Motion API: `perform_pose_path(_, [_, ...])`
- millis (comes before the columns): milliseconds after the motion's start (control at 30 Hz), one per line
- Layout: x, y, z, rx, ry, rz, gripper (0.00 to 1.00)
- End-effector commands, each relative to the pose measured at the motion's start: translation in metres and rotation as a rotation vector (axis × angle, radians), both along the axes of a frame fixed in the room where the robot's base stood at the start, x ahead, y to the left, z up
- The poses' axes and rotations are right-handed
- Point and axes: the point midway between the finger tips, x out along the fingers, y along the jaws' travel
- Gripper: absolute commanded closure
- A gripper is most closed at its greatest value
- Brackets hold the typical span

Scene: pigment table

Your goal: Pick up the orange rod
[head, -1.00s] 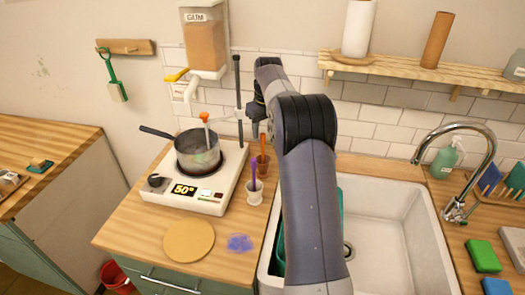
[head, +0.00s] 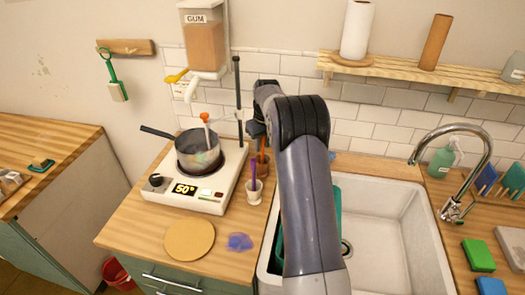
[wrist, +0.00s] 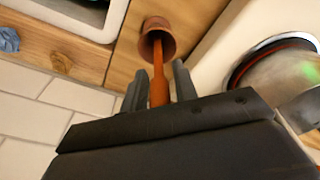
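The orange rod (wrist: 159,84) stands in a small brown cup (wrist: 157,35). In the wrist view it runs from the cup down between the two fingers of my gripper (wrist: 159,83). The fingers are apart, one on each side of the rod, with narrow gaps beside it. In the head view the brown cup (head: 261,165) stands right of the hotplate. The rod (head: 262,146) rises from it, its upper part hidden by my gripper (head: 258,130).
A white cup (head: 254,192) with a purple rod stands just in front. The hotplate (head: 222,192) with a metal pot (head: 199,155) is to the left, with a dark upright post (head: 238,95) behind. The sink (head: 400,235) lies right.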

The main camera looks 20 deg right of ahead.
Motion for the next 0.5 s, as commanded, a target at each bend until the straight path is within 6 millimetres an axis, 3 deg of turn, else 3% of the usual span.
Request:
perform_pose_path(300, [0.0001,-0.0001,0.0004,0.000,0.000,0.000,0.98])
perform_pose_path(500, [0.0001,-0.0001,0.0005,0.000,0.000,0.000,1.00])
